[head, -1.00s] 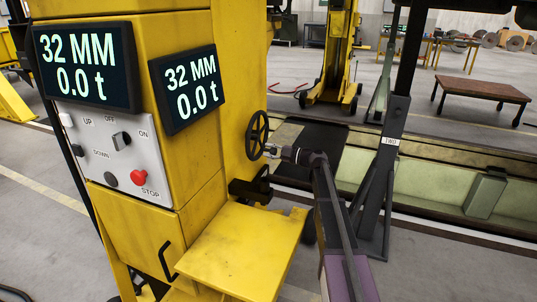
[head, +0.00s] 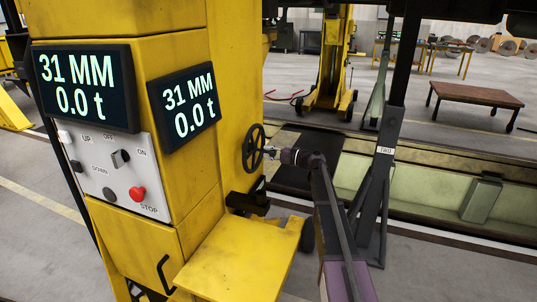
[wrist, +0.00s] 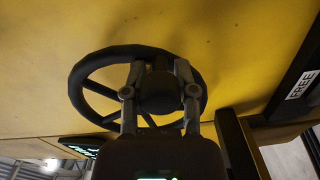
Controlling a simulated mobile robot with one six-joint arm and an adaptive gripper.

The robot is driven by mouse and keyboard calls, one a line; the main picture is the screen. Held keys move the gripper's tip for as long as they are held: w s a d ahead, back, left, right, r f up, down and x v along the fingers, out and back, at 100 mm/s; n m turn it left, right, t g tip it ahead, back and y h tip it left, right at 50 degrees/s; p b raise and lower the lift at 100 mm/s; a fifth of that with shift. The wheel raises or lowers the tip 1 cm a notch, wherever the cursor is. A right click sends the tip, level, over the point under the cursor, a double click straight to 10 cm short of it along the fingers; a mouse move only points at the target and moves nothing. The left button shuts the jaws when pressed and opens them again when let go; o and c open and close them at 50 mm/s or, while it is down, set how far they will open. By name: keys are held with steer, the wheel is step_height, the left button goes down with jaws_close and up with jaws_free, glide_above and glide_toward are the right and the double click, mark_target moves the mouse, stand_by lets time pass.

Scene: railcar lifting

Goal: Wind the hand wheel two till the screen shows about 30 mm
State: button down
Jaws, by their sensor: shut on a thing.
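The black hand wheel (head: 253,148) is on the side of the yellow lifting jack (head: 200,130). It also shows in the wrist view (wrist: 86,75), in front of the yellow panel. My gripper (head: 272,154) is at the wheel's right side and is shut on it. In the wrist view my gripper's fingers (wrist: 158,75) close around a dark part of the wheel, whose exact shape is partly hidden by the gripper. The left screen (head: 86,85) and the right screen (head: 185,106) both read 31 MM and 0.0 t.
A grey control panel (head: 110,175) with a switch and a red stop button (head: 138,194) is below the screens. A yellow shelf (head: 230,258) juts out below the wheel. A dark stand (head: 385,180) labelled TWO is right of my arm.

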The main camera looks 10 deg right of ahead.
steer(key=shift+s, duration=0.1)
steer(key=shift+c, duration=2)
jaws_free()
steer(key=shift+d, duration=0.1)
steer(key=v, duration=1.2)
steer(key=shift+r, duration=0.1)
